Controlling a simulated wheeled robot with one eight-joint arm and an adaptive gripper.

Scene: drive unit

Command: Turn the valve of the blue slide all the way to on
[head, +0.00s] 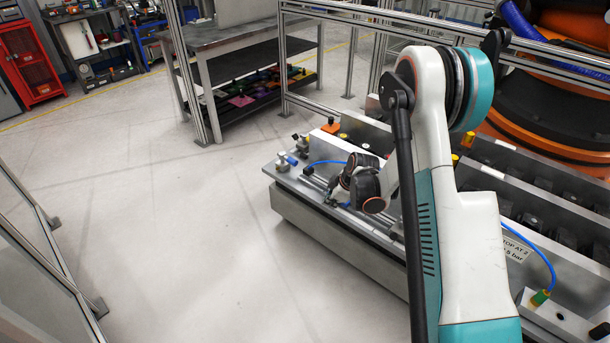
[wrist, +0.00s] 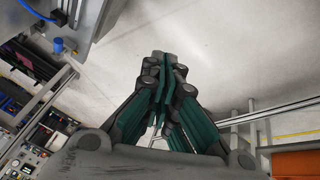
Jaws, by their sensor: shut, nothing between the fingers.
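My gripper (head: 331,198) is at the front edge of the grey drive unit (head: 335,222) in the head view. In the wrist view its fingers (wrist: 163,65) are shut together with nothing between them, and floor shows beyond the tips. A small valve with a blue knob (head: 291,160) stands at the left end of the unit, left of my gripper and apart from it. A blue knob also shows at the upper left of the wrist view (wrist: 58,45), clear of the fingers. The valve's exact setting is too small to read.
A blue hose (head: 325,163) arches near my gripper. Other small fittings and an orange knob (head: 331,126) stand on the unit. A grey workbench (head: 240,38) with a lower shelf stands behind. The floor to the left is clear, up to a metal-framed panel (head: 45,240).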

